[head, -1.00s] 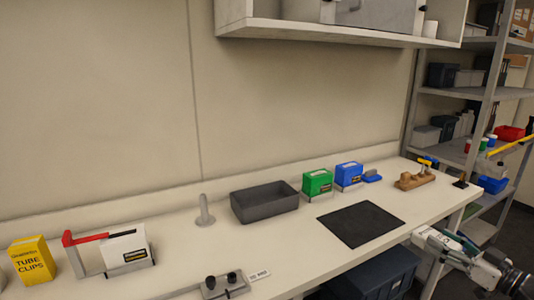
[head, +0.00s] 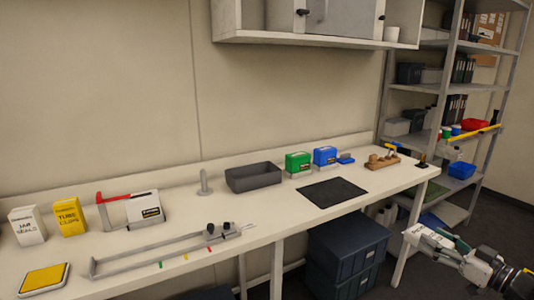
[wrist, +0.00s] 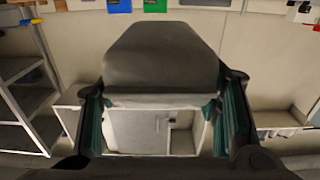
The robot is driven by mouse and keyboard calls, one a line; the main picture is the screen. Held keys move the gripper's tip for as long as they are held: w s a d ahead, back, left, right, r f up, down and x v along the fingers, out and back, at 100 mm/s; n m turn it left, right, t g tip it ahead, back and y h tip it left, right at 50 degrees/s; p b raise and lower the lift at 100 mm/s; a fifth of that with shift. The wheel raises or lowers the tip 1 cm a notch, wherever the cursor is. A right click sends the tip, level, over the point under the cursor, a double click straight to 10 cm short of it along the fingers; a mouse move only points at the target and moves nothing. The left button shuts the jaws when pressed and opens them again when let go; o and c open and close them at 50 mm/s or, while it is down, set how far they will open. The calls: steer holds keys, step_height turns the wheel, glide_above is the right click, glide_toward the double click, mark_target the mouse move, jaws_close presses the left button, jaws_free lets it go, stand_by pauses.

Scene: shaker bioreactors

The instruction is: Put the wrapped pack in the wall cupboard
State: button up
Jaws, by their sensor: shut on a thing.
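My gripper (head: 425,242) is at the lower right of the head view, in front of the bench's right end. In the wrist view, its teal-lined fingers (wrist: 163,103) are shut on a grey block, which I take to be the wrapped pack (wrist: 160,60). The pack is held clear of any surface. The wall cupboard (head: 300,38) hangs above the bench at the top of the head view, with a grey door, dark handles and open space beside it. It seems to show beyond the pack in the wrist view (wrist: 135,132), with an open compartment beside a door.
The bench (head: 240,218) bears a grey tray (head: 254,179), a green box (head: 298,162), a blue box (head: 325,156), a black mat (head: 333,192) and a rail (head: 150,256). Dark crates (head: 345,245) stand underneath. A loaded shelf rack (head: 425,88) stands at the right.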

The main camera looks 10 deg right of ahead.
steer(key=w+a+f+n+g+y, duration=0.2)
steer(key=a+y, duration=0.1)
steer(key=a, duration=0.8)
steer(key=w+a+f+n+g+y, duration=0.1)
steer(key=a+f+n+g+y, duration=0.1)
steer(key=a, duration=1)
steer(key=w+a+f+n+g+y, duration=0.2)
steer(key=a+n+y, duration=0.1)
steer(key=a, duration=0.8)
steer(key=shift+w+d+r+m+t+h+p, duration=0.15)
steer(key=shift+w+m+t+h, duration=0.8)
steer(key=shift+m+h, duration=1.15)
steer(key=shift+w+f+m+t+h+p, duration=0.1)
steer(key=shift+w+m+t+h, duration=0.3)
steer(key=shift+m+t+h, duration=1.7)
steer(key=shift+w+d+r+m+t+h+p, duration=0.15)
steer(key=shift+w+m+t+h, duration=0.8)
steer(key=shift+h, duration=1.95)
steer(key=shift+s+f+m+g, duration=0.1)
steer(key=shift+s+m+g, duration=0.2)
steer(key=shift+g, duration=0.2)
steer(key=shift+a, duration=0.15)
